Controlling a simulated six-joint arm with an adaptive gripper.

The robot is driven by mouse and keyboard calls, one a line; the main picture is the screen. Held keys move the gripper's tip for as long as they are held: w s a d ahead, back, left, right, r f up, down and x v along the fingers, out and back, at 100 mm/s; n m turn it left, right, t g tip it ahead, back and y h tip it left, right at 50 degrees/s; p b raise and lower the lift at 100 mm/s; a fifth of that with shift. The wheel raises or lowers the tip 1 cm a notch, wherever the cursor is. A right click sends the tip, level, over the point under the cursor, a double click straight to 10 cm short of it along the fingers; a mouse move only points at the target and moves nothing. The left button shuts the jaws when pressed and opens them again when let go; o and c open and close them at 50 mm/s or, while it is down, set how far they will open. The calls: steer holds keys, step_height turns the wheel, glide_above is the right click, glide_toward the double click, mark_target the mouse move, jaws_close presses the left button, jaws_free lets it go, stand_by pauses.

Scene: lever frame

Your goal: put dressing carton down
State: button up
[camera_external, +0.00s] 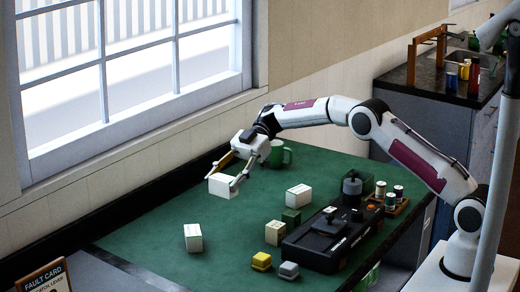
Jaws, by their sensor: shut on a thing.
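My gripper (224,174) reaches over the left part of the green table. It is shut on a white carton (222,186), with one finger on each side of it. I take this to be the dressing carton, though no label can be read. The carton seems to be held above the table top, but the exact gap cannot be told from this view. The lower edge of the carton shows no clear contact with the green surface (150,225).
A white carton (193,238) stands at the front left, and another (298,196) in the middle. The table's left part is mostly clear.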

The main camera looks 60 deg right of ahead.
steer(key=shift+f, duration=3.15)
steer(key=shift+f, duration=1.85)
steer(key=shift+f, duration=0.15)
steer(key=o, duration=1)
steer(key=shift+v, duration=6.05)
